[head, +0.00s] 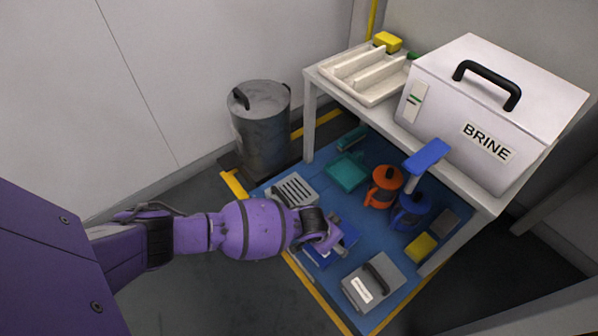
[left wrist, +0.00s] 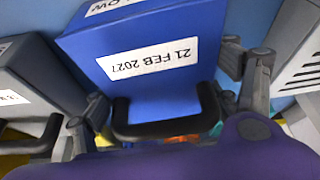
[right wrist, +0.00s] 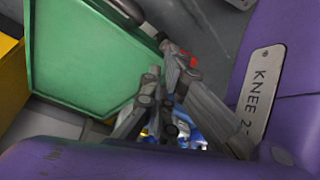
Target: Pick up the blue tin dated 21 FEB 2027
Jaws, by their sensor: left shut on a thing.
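The blue tin (head: 325,252) is at the left front part of the blue mat under the bench, partly hidden by my left gripper (head: 335,240). In the left wrist view the blue tin (left wrist: 150,45) fills the middle, and its white label reads 21 FEB 2027, upside down. A black handle (left wrist: 165,130) rises from it. My left gripper (left wrist: 165,105) has one finger on each side and is shut on the tin; the exact contact is partly hidden. My right gripper (right wrist: 162,75) has its fingertips together, with nothing seen between them. It is outside the head view.
A grey tin (head: 385,275) stands close to the right, and a grey slotted box (head: 296,188) to the left. Orange (head: 383,187) and blue (head: 411,211) canisters stand behind. The bench (head: 400,130) with the BRINE box (head: 490,105) overhangs the mat. A green panel (right wrist: 85,55) is beside my right gripper.

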